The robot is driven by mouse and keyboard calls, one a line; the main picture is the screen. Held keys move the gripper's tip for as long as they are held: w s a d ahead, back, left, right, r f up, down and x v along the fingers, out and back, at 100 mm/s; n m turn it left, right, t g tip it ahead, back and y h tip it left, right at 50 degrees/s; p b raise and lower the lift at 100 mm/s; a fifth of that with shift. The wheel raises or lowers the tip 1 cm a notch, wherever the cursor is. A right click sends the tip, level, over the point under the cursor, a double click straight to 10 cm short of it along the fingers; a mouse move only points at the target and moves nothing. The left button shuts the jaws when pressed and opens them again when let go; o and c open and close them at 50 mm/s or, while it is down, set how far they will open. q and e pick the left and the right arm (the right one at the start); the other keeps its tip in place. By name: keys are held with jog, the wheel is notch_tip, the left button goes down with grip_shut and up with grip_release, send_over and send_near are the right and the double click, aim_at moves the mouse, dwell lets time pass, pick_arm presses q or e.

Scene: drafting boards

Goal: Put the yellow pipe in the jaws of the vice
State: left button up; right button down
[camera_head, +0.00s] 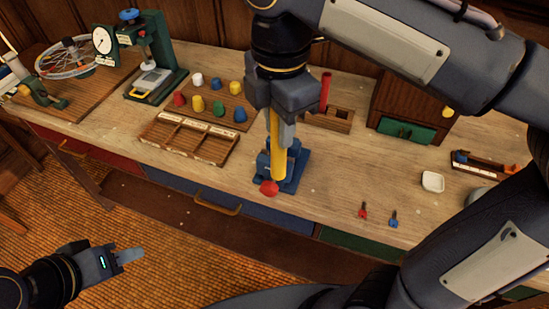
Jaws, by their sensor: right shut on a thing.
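The yellow pipe (276,143) is upright in my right gripper (284,112), which is shut on its upper part. The pipe's lower end is over the blue vice (293,180) near the table's front edge. The vice has a red knob (269,188) at its front. The pipe hides part of the jaws, so I cannot tell whether its end is between them or in front of them. My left gripper (130,256) is low at the left, away from the table, over the woven floor; its finger gap is not clear.
A sectioned wooden tray (187,147) and a board of coloured pegs (232,98) stand left of the vice. A wooden block with a red rod (326,92) is behind it. A white dish (432,181) and small red and blue pieces lie right. The table between is clear.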

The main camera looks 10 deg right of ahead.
jog(key=w+d+f+p, duration=0.2)
jog(key=w+d+f, duration=0.1)
jog(key=w+f, duration=1)
jog(key=shift+d, duration=0.35)
jog(key=shift+w, duration=0.1)
jog(key=shift+f, duration=0.2)
jog(key=c, duration=1.2)
grip_release()
jog(key=shift+o, duration=0.2)
jog(key=shift+r, duration=0.15)
